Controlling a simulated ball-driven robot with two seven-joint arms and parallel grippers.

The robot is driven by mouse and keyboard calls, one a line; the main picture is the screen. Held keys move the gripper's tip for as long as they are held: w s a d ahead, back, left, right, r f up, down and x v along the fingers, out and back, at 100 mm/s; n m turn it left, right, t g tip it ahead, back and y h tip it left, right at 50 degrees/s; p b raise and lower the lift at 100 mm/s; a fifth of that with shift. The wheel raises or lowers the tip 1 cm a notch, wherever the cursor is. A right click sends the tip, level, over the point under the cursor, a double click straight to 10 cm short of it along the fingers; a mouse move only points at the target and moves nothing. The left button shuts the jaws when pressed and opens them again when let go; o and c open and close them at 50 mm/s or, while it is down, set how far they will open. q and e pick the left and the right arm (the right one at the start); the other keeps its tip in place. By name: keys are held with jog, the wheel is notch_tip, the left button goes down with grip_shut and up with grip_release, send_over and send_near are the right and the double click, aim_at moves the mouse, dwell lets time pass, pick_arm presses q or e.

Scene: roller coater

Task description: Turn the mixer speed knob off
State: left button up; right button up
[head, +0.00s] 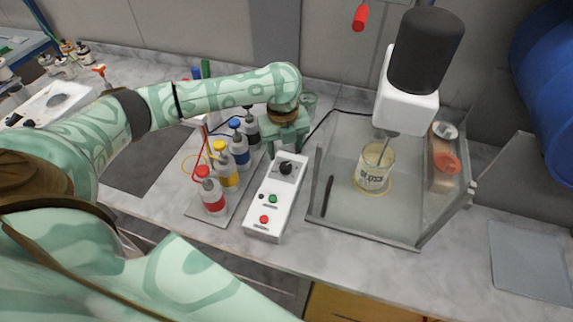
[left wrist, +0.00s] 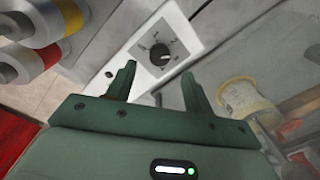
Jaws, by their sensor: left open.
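The black mixer speed knob (head: 286,167) sits at the far end of a white control box (head: 262,221) on the counter. In the left wrist view the knob (left wrist: 160,54) shows on the white panel with marks around it, just beyond my fingertips. My left gripper (head: 290,150) is above the far end of the box, close to the knob. In the left wrist view its two green fingers (left wrist: 158,82) are apart with nothing between them. Whether they touch the knob cannot be told. My right gripper is not in view.
Bottles with red, yellow, blue and black caps (head: 227,170) stand left of the box. A mixer (head: 408,95) reaches into a labelled beaker (head: 374,170) in a grey tray (head: 375,222) on the right.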

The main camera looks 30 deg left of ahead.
aim_at(285, 165)
pick_arm(q)
notch_tip(285, 165, down, 6)
jog(key=shift+r+b, duration=0.1)
jog(key=shift+b, duration=0.55)
